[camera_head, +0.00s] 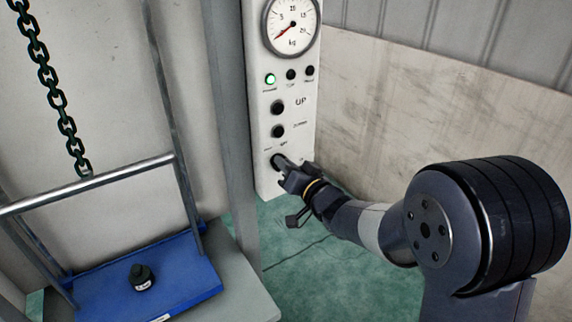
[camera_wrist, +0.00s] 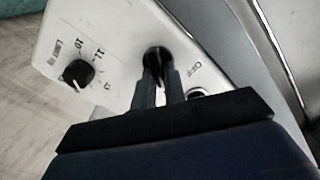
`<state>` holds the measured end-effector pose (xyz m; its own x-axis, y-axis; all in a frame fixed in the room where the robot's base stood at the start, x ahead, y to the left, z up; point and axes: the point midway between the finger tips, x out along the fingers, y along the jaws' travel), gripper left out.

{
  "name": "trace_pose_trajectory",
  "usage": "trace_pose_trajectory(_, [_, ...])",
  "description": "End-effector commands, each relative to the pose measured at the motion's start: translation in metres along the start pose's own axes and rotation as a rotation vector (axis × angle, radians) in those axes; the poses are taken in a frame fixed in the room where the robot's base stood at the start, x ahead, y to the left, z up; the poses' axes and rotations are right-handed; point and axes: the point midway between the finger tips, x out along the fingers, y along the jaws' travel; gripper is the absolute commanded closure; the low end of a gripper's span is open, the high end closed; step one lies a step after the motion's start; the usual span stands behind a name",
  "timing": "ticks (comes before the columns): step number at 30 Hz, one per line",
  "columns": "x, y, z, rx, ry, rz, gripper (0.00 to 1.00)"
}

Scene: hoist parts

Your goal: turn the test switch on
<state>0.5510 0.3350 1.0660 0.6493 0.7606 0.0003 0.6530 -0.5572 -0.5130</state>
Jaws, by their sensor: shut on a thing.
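The white control panel (camera_head: 262,105) stands upright in the middle of the head view. Near its lower end is a dark round switch (camera_head: 275,158), taken as the test switch; its small labels are too blurred to read. My gripper (camera_head: 286,164) reaches it from the lower right. In the wrist view, both fingers of my gripper (camera_wrist: 157,80) are close together at the dark switch (camera_wrist: 156,52), with its thin lever between them. They are shut on it. The fingers hide part of the switch, and I cannot tell which way it is set.
A gauge (camera_head: 291,22), a lit green lamp (camera_head: 270,79), and UP (camera_head: 278,107) and lower (camera_head: 278,131) buttons sit higher on the panel. A black limit knob (camera_wrist: 78,73) is beside the switch. At left, a chain (camera_head: 52,85) hangs above a blue platform (camera_head: 185,285) bearing a weight (camera_head: 141,276).

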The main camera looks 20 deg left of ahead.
Motion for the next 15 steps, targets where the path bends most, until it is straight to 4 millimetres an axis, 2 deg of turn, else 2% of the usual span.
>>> trace_pose_trajectory(1, [0.0000, 0.0002, 0.0001, 0.002, 0.000, 0.001, 0.87])
trace_pose_trajectory(9, [0.0000, 0.0001, 0.0001, 0.001, 0.000, 0.000, 0.66])
trace_pose_trajectory(15, [-0.0003, 0.0001, 0.0001, 0.000, 0.000, 0.000, 0.66])
